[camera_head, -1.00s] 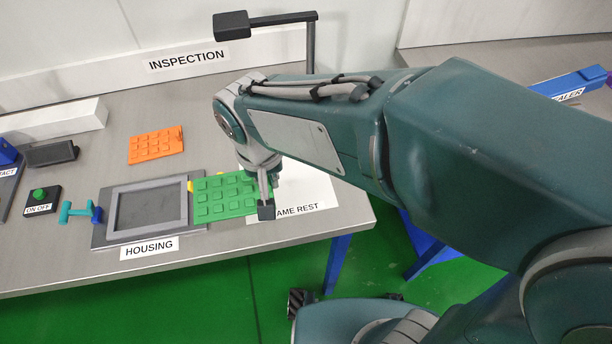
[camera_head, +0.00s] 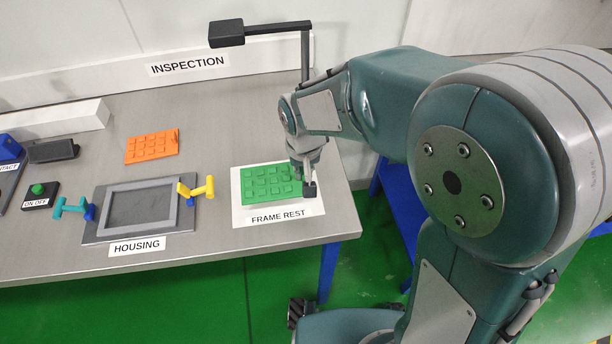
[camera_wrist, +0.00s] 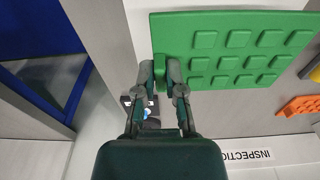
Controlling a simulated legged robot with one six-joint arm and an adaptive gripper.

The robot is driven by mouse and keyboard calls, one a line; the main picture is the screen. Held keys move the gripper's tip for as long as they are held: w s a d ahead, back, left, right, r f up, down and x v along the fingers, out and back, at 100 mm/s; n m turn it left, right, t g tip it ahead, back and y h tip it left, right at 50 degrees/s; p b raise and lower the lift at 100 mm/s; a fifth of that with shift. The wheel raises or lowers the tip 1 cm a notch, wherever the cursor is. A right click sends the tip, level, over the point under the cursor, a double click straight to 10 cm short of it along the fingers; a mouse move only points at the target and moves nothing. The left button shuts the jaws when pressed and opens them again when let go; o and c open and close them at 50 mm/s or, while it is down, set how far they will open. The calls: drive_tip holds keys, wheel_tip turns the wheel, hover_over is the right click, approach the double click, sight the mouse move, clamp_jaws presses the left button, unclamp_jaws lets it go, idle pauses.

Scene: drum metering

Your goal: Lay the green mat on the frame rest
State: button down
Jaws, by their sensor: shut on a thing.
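The green mat (camera_head: 269,184) is a flat panel with rows of raised pads. My gripper (camera_head: 309,188) is shut on its right edge. In the head view the mat is over the white frame rest (camera_head: 240,215), a sheet labelled FRAME REST; I cannot tell whether it touches the sheet. In the wrist view my gripper (camera_wrist: 172,85) pinches the edge of the mat (camera_wrist: 235,45), which hides much of what lies beyond it.
The grey housing (camera_head: 100,210) with a teal clamp (camera_head: 70,207) and a yellow clamp (camera_head: 197,188) stands left of the rest. An orange mat (camera_head: 152,146) lies behind it. A black lamp arm (camera_head: 270,29) rises at the back. The table's front edge is close to the rest.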

drive_tip(key=shift+w+f, duration=0.4)
drive_tip(key=shift+f, duration=0.1)
drive_tip(key=shift+w+a+f, duration=0.15)
drive_tip(key=shift+f, duration=0.1)
drive_tip(key=f, duration=0.3)
drive_tip(key=shift+w+a+f, duration=0.25)
drive_tip(key=shift+w+a, duration=0.05)
drive_tip(key=shift+a, duration=0.1)
drive_tip(key=shift+d+f, duration=0.1)
drive_tip(key=shift+f, duration=0.1)
drive_tip(key=shift+d, duration=0.45)
drive_tip(key=c, duration=0.7)
unclamp_jaws()
drive_tip(key=shift+a, duration=0.35)
